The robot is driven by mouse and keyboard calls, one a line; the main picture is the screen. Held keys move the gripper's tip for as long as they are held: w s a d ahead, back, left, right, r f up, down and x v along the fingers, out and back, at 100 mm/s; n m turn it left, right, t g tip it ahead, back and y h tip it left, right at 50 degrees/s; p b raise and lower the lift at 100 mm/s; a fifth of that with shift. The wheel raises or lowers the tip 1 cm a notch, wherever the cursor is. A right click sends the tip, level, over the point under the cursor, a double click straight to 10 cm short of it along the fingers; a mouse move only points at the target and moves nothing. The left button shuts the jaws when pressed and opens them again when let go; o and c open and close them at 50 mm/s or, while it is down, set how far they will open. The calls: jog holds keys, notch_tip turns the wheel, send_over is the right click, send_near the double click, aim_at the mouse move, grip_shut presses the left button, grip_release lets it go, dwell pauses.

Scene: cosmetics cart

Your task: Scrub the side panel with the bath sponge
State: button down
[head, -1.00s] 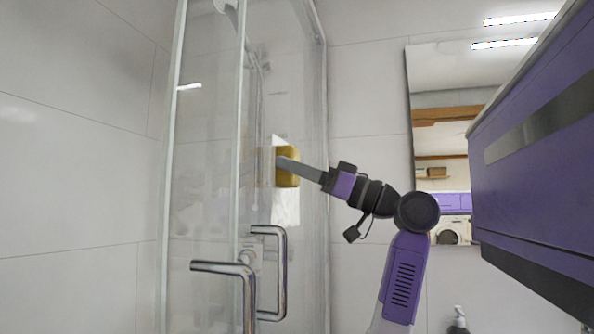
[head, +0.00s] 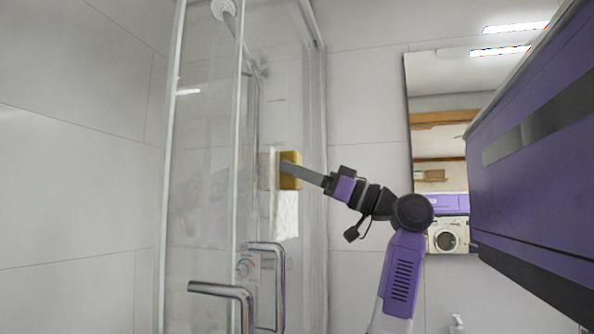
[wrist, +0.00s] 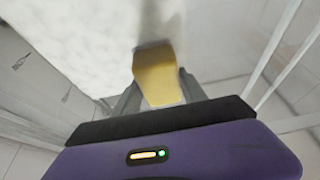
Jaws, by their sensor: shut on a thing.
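The bath sponge is a yellow block (head: 291,158) at the glass shower enclosure in the head view. It also shows in the wrist view (wrist: 158,76), between the two fingers. My gripper (head: 290,170) is shut on the sponge, and it reaches in from the right; in the wrist view its fingertips (wrist: 157,84) flank the sponge. The side panel (head: 310,230) is clear glass on the right of the enclosure. A whitish, cloudy patch (head: 286,212) shows below the sponge, and fills much of the upper wrist view (wrist: 85,40). I cannot tell whether the sponge touches the panel.
Two metal door handles (head: 225,290) stand out in front of the glass, below the sponge. A mirror (head: 435,85) hangs on the tiled wall behind my arm. A shower head (head: 223,9) is inside.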

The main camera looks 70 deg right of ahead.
jog(key=w+d+p, duration=0.1)
jog(key=d+p, duration=0.4)
jog(key=d, duration=0.8)
jog(key=shift+w+d, duration=0.2)
jog(key=shift+d, duration=0.2)
dwell(0.8)
jog(key=shift+s+f, duration=0.1)
jog(key=shift+s+d, duration=0.15)
jog(key=shift+s, duration=1.3)
jog(key=shift+s+d, duration=0.1)
jog(key=shift+s, duration=1.35)
jog(key=shift+s, duration=0.15)
jog(key=shift+s+d, duration=0.1)
jog(key=shift+s, duration=1.3)
